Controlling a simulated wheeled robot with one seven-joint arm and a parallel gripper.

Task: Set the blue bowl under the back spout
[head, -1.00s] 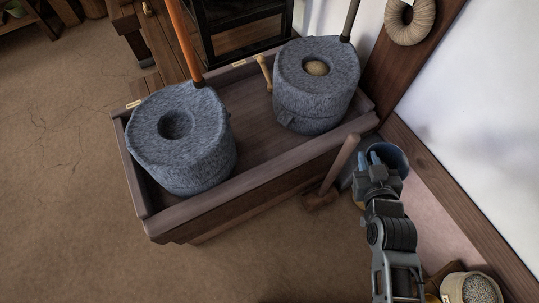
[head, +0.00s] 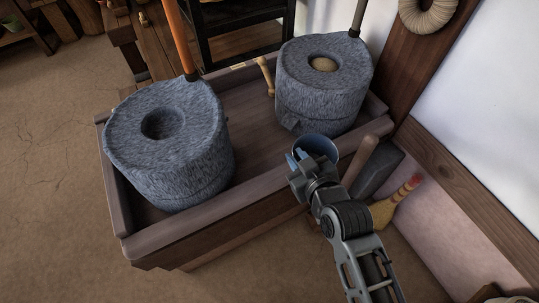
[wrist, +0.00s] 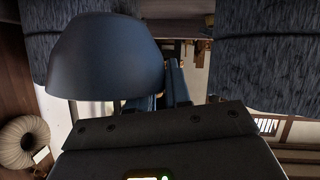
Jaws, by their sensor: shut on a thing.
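The blue bowl (head: 318,146) is held in my gripper (head: 300,160) by its rim, over the wooden trough's near side, just in front of the back quern. In the wrist view the bowl (wrist: 105,58) shows large beside the fingers (wrist: 165,92), which are shut on its edge. The back quern (head: 322,88) is a grey stone drum with a pale filling in its eye. A small spout-like lip (head: 289,124) juts from its lower left side, left of the bowl and apart from it. Bowl height above the trough floor is hard to tell.
The front quern (head: 165,150) stands at the left of the trough (head: 190,236). A wooden mallet handle (head: 362,158), a dark block (head: 378,170) and a brush (head: 384,212) are right of my gripper. Bare trough floor lies between the querns.

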